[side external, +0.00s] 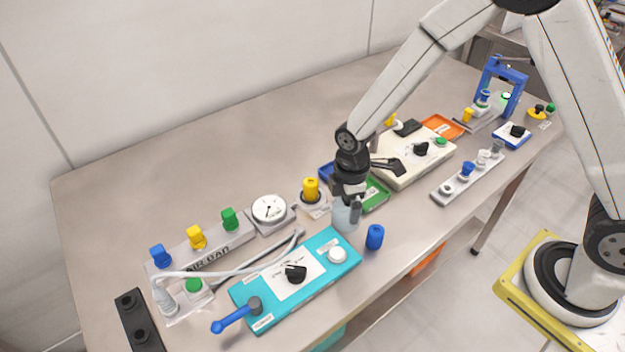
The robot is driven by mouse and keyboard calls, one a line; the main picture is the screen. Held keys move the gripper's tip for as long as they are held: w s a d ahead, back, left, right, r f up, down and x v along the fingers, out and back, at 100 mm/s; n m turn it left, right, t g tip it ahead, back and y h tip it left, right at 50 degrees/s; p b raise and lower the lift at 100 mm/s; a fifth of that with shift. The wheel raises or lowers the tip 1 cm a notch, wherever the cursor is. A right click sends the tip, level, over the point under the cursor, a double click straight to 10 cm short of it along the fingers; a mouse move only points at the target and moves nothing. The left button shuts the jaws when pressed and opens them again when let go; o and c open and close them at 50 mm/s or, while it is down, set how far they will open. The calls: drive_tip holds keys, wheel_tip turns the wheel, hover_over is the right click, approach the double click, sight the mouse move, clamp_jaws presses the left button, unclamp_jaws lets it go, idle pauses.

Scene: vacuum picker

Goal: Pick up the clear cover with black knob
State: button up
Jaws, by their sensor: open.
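A pale, see-through cylinder (342,218) stands behind the right end of the teal box; it looks like the clear cover. My gripper (350,194) is directly above it, pointing down, with its jaws open. The gripper and the dark parts around it hide the cover's top, so I cannot make out the black knob clearly. A dark grey upright piece shows at the cover's right side; I cannot tell whether it is a finger or part of another thing. I cannot tell whether the fingers touch the cover.
The teal box (318,262) with a black dial lies in front, beside a blue cylinder (375,237). A yellow knob (311,188) and a round gauge (269,209) stand left. A green tray (377,194) and cream box (402,172) lie right. The table's back left is clear.

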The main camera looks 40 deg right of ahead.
drive_tip(key=shift+f, duration=0.7)
drive_tip(key=c, duration=0.9)
drive_tip(key=shift+r, duration=0.15)
drive_tip(key=shift+r, duration=0.8)
drive_tip(key=shift+s+d+r, duration=0.45)
drive_tip(key=shift+s+r, duration=1.4)
drive_tip(key=shift+s, duration=0.45)
drive_tip(key=shift+s+d+r, duration=0.4)
drive_tip(key=shift+s+r, duration=1.5)
drive_tip(key=shift+s, duration=0.4)
drive_tip(key=shift+s+d+r, duration=0.45)
drive_tip(key=shift+s+r, duration=1.4)
drive_tip(key=shift+s, duration=0.45)
